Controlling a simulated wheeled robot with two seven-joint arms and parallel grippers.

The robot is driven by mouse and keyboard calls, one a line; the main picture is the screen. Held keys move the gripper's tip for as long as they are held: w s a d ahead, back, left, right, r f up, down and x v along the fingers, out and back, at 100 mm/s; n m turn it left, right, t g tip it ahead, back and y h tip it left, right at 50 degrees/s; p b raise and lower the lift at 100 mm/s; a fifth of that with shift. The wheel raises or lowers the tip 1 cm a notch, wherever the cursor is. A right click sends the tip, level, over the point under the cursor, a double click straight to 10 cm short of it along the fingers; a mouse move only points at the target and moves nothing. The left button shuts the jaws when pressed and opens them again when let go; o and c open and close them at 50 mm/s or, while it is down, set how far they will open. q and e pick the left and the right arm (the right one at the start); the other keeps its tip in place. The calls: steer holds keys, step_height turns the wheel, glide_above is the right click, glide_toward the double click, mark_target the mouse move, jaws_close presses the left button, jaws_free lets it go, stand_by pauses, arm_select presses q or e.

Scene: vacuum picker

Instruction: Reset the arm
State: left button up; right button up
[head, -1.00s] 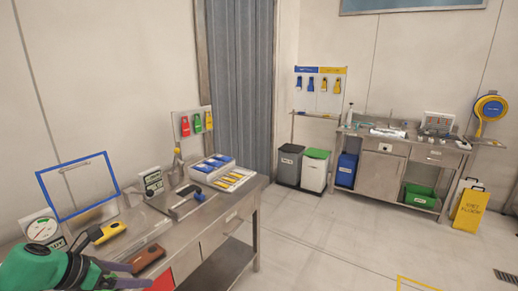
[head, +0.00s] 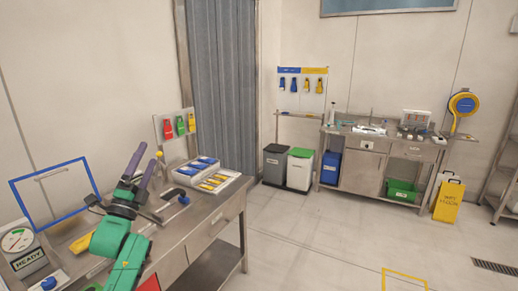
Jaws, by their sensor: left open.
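My left arm, green with dark joints, comes in from the lower left over the steel workbench (head: 212,225). Its gripper (head: 148,157) has two purple-grey fingers that point up and away over the bench. The fingers are apart, with nothing seen between them. The arm hides part of the bench's middle. My right gripper is not in view.
A blue frame (head: 52,200) and a READY dial (head: 17,241) are at the bench's left. A tray of blue and yellow packs (head: 208,173) lies right of the gripper. Red, green and yellow tags (head: 180,126) hang behind. Open floor (head: 310,235) lies to the right.

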arm_select(q)
steer(key=w+a+f+n+g+y, duration=0.25)
steer(key=f+n, duration=0.25)
steer(key=n, duration=0.5)
steer(key=w+a+f+n+g+y, duration=0.25)
steer(key=f+n, duration=0.25)
steer(key=n, duration=0.4)
steer(key=s+d+f+g+b, duration=0.1)
steer(key=s+f+g, duration=0.25)
steer(key=f, duration=1.05)
steer(key=s+d+f+n+g+b, duration=0.15)
steer(key=s+f, duration=0.35)
steer(key=f, duration=0.8)
steer(key=s+d+f+g, duration=0.1)
steer(key=s+f+g, duration=0.25)
steer(key=f, duration=1.05)
steer(key=s+d+f+g+b, duration=0.25)
steer(key=s+f+g, duration=0.35)
steer(key=s+f, duration=1.6)
steer(key=s+d+f+g, duration=0.2)
steer(key=s+f, duration=0.2)
steer(key=s, duration=0.9)
steer(key=s+d+f+g, duration=0.1)
steer(key=s+f, duration=0.3)
steer(key=s, duration=0.9)
steer(key=shift+d+f+g+h+b, duration=0.15)
steer(key=shift+d+g+h+b, duration=0.2)
steer(key=shift+g, duration=0.3)
